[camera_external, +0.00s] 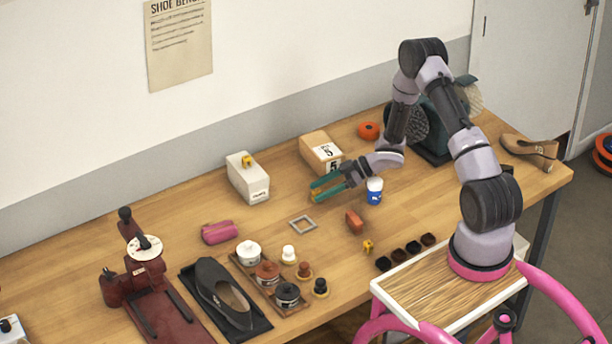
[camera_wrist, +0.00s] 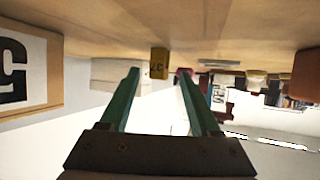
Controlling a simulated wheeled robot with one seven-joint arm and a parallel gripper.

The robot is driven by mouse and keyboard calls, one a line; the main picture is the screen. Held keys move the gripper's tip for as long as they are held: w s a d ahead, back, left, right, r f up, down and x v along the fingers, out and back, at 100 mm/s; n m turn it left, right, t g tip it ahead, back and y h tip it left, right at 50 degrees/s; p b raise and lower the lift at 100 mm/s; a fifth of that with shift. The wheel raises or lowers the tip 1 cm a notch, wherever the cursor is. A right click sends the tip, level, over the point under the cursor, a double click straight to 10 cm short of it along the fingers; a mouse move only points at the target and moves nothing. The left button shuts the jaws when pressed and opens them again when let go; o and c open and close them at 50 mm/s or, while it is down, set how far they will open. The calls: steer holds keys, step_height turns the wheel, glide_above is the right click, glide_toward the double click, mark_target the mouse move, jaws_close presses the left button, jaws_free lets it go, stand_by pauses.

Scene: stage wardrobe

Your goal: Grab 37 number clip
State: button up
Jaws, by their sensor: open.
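A small yellow clip (camera_wrist: 159,62) with dark marks, upside down and hard to read, shows in the wrist view ahead of my fingertips and between them. My gripper (camera_wrist: 159,76) has two green fingers spread apart, with nothing between them. In the external view my gripper (camera_external: 313,192) reaches left, low over the table; the fingers largely hide whatever stands at their tips. Two other yellow clips show there: one on top of the white box (camera_external: 247,161) and one on the table near the dark cups (camera_external: 367,246). Their numbers are too small to read.
A cardboard box (camera_external: 322,152) labelled 5 stands just behind my gripper, a white box (camera_external: 247,182) farther left. A blue-white cup (camera_external: 374,191), a rust block (camera_external: 354,221) and a grey frame (camera_external: 303,224) are close by. A pink case (camera_external: 219,232) lies left.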

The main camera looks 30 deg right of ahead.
jaws_close()
